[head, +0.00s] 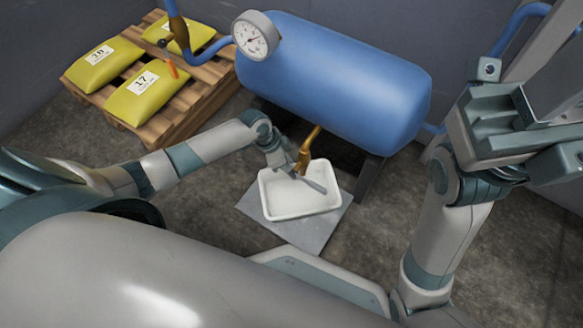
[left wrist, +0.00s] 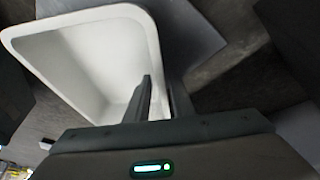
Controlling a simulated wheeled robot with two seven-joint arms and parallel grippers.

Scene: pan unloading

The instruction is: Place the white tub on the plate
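The white tub (head: 290,211) is over the grey plate (head: 312,236) on the floor, in front of the blue tank. The plate's front and side corners show around it. I cannot tell if the tub's base touches the plate.
The blue tank (head: 335,75) with a gauge (head: 255,35) and a yellow-brown outlet pipe (head: 310,140) stands close behind the tub. A wooden pallet (head: 190,115) with yellow sacks (head: 147,92) is at the back left. Bare floor lies right of the plate.

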